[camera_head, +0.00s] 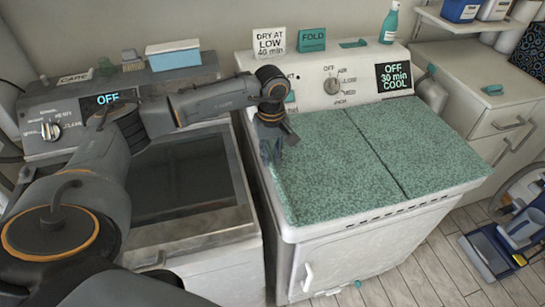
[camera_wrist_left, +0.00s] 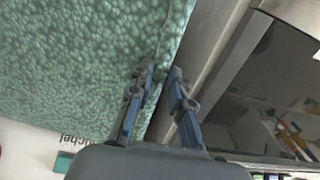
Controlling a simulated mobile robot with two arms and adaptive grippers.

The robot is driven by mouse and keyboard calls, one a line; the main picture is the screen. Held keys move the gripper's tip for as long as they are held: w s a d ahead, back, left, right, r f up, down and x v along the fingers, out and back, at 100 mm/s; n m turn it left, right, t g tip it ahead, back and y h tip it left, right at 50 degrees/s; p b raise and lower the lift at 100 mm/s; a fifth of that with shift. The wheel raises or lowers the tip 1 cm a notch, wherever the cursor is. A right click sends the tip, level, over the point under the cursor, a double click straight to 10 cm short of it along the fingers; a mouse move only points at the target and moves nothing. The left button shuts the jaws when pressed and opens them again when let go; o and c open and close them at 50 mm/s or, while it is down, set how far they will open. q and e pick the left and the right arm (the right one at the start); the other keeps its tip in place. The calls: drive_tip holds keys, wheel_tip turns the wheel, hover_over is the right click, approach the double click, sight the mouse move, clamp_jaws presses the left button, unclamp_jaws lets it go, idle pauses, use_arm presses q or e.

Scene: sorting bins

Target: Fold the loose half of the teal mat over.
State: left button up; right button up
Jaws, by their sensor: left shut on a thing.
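The teal mat (camera_head: 420,140) lies flat and open on top of the white dryer, a dark crease line dividing it into a left half and a right half. My left gripper (camera_head: 268,155) is at the left edge of the mat's left half. In the left wrist view, the left gripper (camera_wrist_left: 163,78) has its two blue-grey fingers close together at the mat's edge, one over the mat (camera_wrist_left: 80,60) and one on its outer side. It is shut on that edge; the exact contact is hard to see. My right gripper is not in view.
The dryer (camera_head: 345,245) stands beside a washer with a dark glass lid (camera_head: 180,175) on the left. A knob panel (camera_head: 335,88) rises behind the mat. A teal bottle (camera_head: 390,22) and small signs (camera_head: 312,39) stand on it. A cabinet (camera_head: 500,110) is at right.

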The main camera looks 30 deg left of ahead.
use_arm(q)
wheel_tip(320, 180, up, 3)
drive_tip(key=shift+a+f+p, duration=0.1)
drive_tip(key=shift+p, duration=0.2)
clamp_jaws()
wheel_tip(320, 180, up, 6)
drive_tip(key=w+d+p, duration=0.1)
drive_tip(key=p, duration=0.1)
drive_tip(key=shift+w+p, duration=0.15)
drive_tip(key=shift+p, duration=0.25)
drive_tip(key=shift+d+r, duration=0.1)
drive_tip(key=shift+r, duration=0.1)
wheel_tip(320, 180, up, 6)
drive_tip(key=p, duration=0.3)
drive_tip(key=shift+w+d+r, duration=0.15)
drive_tip(key=shift+w+d, duration=0.05)
drive_tip(key=shift+w, duration=0.05)
